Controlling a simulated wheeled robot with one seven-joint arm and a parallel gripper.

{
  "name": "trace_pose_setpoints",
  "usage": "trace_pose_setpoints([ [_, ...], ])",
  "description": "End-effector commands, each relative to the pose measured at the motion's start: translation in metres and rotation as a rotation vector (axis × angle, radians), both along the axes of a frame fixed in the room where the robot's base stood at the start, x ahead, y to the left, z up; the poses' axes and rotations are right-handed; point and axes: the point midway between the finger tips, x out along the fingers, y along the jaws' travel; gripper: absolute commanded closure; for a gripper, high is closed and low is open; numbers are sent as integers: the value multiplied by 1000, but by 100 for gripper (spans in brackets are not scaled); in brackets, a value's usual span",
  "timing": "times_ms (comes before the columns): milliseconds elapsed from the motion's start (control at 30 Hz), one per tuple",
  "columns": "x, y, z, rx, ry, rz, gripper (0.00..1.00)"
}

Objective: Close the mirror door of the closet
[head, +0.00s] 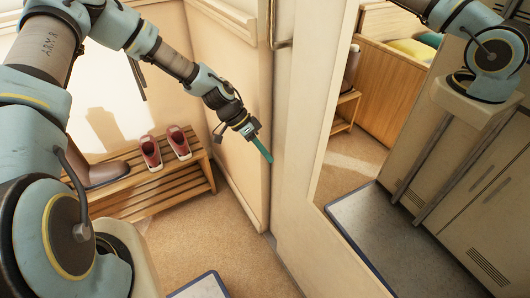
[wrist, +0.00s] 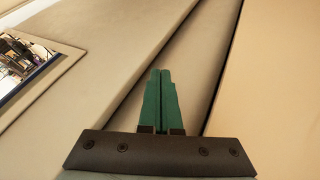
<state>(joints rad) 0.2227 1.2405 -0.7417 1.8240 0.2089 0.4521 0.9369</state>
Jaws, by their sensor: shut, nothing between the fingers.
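The mirror door (head: 298,140) stands in the middle and right of the head view, with a pale frame around a large mirror (head: 365,160). Its mirror also shows at the upper left of the wrist view (wrist: 22,72). My gripper (head: 269,159) is at the left edge of the door frame, with its green fingers pointing down and right. In the wrist view the fingers (wrist: 161,73) are together and empty, in front of a shaded strip between two pale panels. I cannot tell whether the fingertips touch the door. How far the door is open is unclear.
A pale wall panel (head: 225,115) stands left of the door. A wooden slatted bench (head: 160,190) with red shoes (head: 179,143) and a brown boot (head: 105,172) stands at the left. Carpet (head: 225,240) is clear below. A grey-topped mat (head: 203,286) lies at the bottom.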

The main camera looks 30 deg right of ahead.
Motion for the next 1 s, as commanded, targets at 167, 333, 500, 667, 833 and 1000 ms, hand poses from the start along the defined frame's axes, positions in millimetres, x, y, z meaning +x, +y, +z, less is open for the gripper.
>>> trace_pose_setpoints([
  [167, -18, -12, -26, 2, 3, 0, 100],
  [333, -28, -19, -44, 3, 1, 0, 100],
  [500, -33, -23, -53, 2, 0, 1, 100],
  [667, -33, -23, -54, 2, 0, 2, 100],
  [833, -33, -23, -54, 2, 0, 2, 100],
  [1000, -39, -23, -54, 3, 0, 1, 100],
])
